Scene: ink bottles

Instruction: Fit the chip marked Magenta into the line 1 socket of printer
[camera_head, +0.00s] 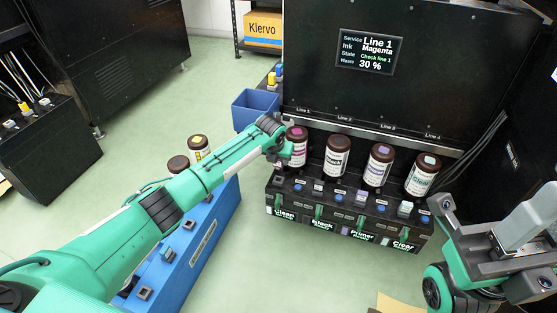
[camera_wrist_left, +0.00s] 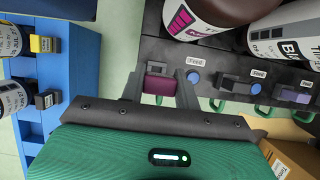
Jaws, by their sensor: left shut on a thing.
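My left gripper (camera_head: 279,163) is at the left end of the printer's (camera_head: 345,205) front shelf, below the magenta-labelled bottle (camera_head: 297,146). In the left wrist view its two fingers (camera_wrist_left: 160,88) are shut on a magenta chip (camera_wrist_left: 161,84), one finger on each side. The chip is beside the first feed label and blue button (camera_wrist_left: 193,77), at the line 1 position. The socket is hidden under the chip and fingers, so I cannot tell whether the chip is seated. My right gripper (camera_head: 444,206) is at the lower right, apart from the printer; its jaw opening is unclear.
The printer screen (camera_head: 369,52) reads Line 1, Magenta, "Check line 1". Bottles labelled black (camera_head: 337,157), purple (camera_head: 378,166) and clear (camera_head: 422,175) stand along the shelf. A blue rack (camera_head: 205,238) with bottles and chips lies left. A blue bin (camera_head: 254,108) stands behind my left arm.

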